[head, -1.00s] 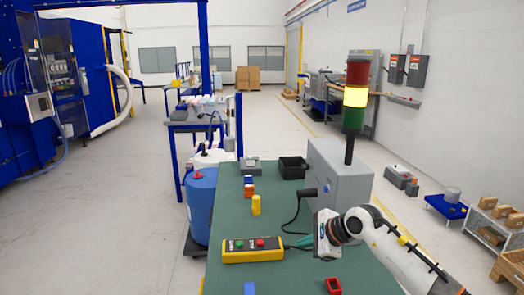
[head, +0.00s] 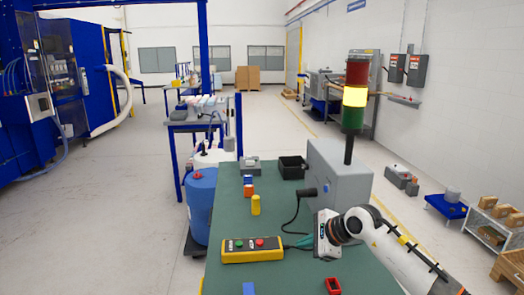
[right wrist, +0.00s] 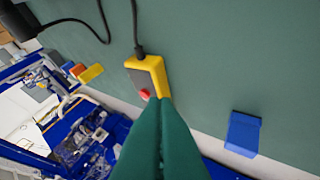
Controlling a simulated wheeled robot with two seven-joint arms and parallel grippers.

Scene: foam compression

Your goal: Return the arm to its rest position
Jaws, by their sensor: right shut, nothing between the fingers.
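My right gripper (head: 304,243) is at the right part of the green table, its fingers pointing left toward the yellow control box. In the right wrist view its green fingers (right wrist: 162,118) are closed together with nothing between them. My right arm reaches in from the lower right in the head view. The yellow control box (head: 252,250) with a green and a red button lies left of the fingertips, apart from them. It also shows in the right wrist view (right wrist: 155,68), beyond the fingertips. My left gripper is not in view.
A grey cabinet (head: 342,187) with a signal tower (head: 355,95), lit yellow, stands behind my gripper. A blue drum (head: 200,205) stands left.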

